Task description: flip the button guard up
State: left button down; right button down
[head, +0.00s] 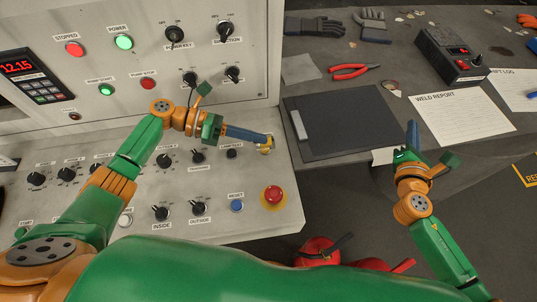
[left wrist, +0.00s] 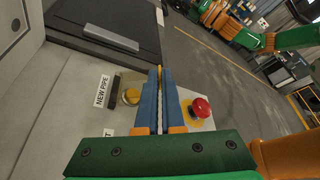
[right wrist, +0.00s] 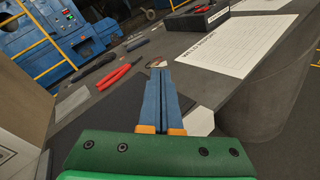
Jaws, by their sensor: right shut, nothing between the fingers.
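The yellow part (head: 266,146) at the right end of the control panel looks like the button guard. The left wrist view shows it as a yellow piece (left wrist: 131,96) next to the NEW PIPE label. I cannot tell how far it is raised. My left gripper (head: 263,137) has its fingertips at this part in the head view, partly covering it; contact is unclear. Its blue fingers are close together, with a thin light strip between them. My right gripper (head: 412,124) is shut and empty, by the grey table's front edge.
A red mushroom button (head: 274,194) on a yellow base and a blue RESET button (head: 236,205) are near the left gripper. The upright panel (head: 255,70) stands behind. A dark pad (head: 345,125) and red pliers (head: 350,71) lie on the grey table.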

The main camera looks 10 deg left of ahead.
jog(key=s+a+f+n+y, duration=0.1)
jog(key=s+a+n, duration=0.1)
jog(key=a, duration=0.3)
jog(key=s+a+f+n+g+y, duration=0.1)
jog(key=s+a+f+n+y, duration=0.1)
jog(key=a, duration=0.3)
jog(key=s+a+f+n+y, duration=0.1)
jog(key=s+a+f, duration=0.1)
jog(key=s+a, duration=0.2)
jog(key=shift+a+f+n+g, duration=0.2)
jog(key=shift+a+n+g, duration=0.2)
jog(key=shift+a, duration=0.45)
jog(key=n+g+y, duration=0.1)
jog(key=n+y, duration=0.3)
jog(key=n, duration=0.2)
send_near(266, 147)
jog(key=v, duration=0.3)
jog(key=shift+s+d+r, duration=0.2)
jog(key=shift+d+r, duration=0.1)
jog(key=shift+d, duration=0.05)
jog(key=shift+w+a, duration=0.2)
jog(key=shift+a, duration=0.05)
jog(key=x, duration=0.9)
jog(key=shift+f, duration=0.3)
